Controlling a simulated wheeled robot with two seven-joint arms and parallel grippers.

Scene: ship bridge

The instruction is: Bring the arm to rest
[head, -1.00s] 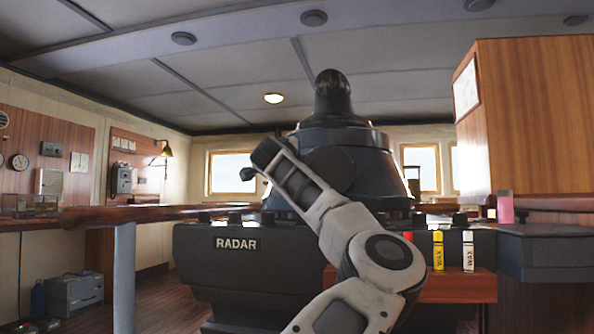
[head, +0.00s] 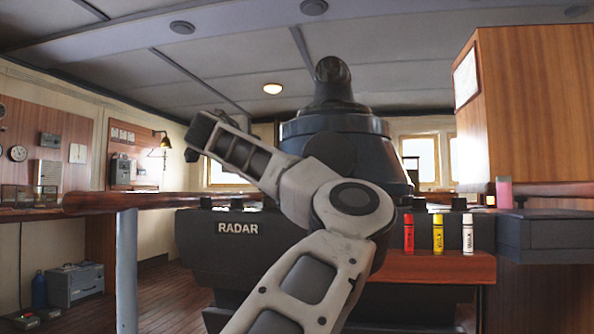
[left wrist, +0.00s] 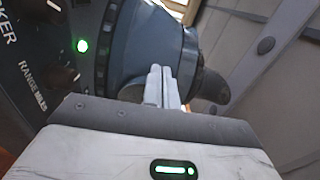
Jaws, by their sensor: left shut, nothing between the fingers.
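One arm of mine rises from the bottom of the head view, bends at a round elbow joint and reaches up and left in front of the radar console (head: 238,228). Its far end is dark, and I cannot make out fingers there. In the left wrist view my left gripper (left wrist: 163,86) shows two pale fingers side by side, shut with nothing between them. Behind them is the blue-grey rounded body of the radar unit (left wrist: 150,45), with its dark control panel (left wrist: 40,60) at left. My right gripper is not in view.
Red (head: 408,234), yellow (head: 438,234) and white (head: 468,235) wax sticks stand on a reddish-brown wooden ledge (head: 430,267) right of the arm. A pink object (head: 504,193) stands farther right. A wooden rail (head: 150,201) on a grey post (head: 126,270) runs at left.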

